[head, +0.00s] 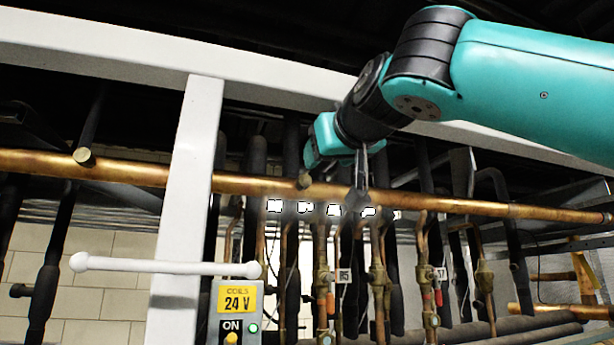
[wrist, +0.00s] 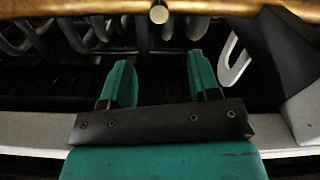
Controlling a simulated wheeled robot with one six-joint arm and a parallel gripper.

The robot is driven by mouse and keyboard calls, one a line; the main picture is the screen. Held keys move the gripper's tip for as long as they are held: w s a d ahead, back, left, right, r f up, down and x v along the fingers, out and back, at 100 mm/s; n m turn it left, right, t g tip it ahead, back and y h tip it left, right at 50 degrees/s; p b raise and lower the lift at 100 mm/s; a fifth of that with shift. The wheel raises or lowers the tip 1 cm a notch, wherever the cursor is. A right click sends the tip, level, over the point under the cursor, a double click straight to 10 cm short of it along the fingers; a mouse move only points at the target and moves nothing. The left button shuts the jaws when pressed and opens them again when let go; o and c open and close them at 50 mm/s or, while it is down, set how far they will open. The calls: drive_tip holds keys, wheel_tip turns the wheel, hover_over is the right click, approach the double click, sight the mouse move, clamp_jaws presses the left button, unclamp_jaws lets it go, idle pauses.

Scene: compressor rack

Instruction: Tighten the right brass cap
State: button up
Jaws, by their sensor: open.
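My gripper (wrist: 160,78) is open and empty in the wrist view, its two green fingers wide apart. In the head view the wrist end of my arm is in front of the upper part of the rack, by the long copper pipe (head: 240,179). A round brass-coloured end (wrist: 158,12) shows at the top of the wrist view, beyond the fingertips and apart from them. In the head view, similar round ends show on the pipe at the middle (head: 304,180) and at the left (head: 84,157). I cannot tell which part is the right brass cap.
Several brass valves on vertical pipes stand below the copper pipe, one at the right (head: 485,277). A 24 V switch box (head: 236,303) with a green light stands at lower left. A white post (head: 186,190) and a white beam (head: 110,52) frame the rack.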

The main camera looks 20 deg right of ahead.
sight(306, 180)
drive_tip(key=w+p, duration=0.4)
drive_tip(key=w, duration=0.6)
drive_tip(key=shift+w+r, duration=0.1)
drive_tip(key=shift+w, duration=0.2)
drive_tip(key=shift+w+p, duration=0.35)
drive_tip(key=shift+w, duration=0.45)
drive_tip(key=shift+c, duration=0.2)
drive_tip(key=c, duration=0.9)
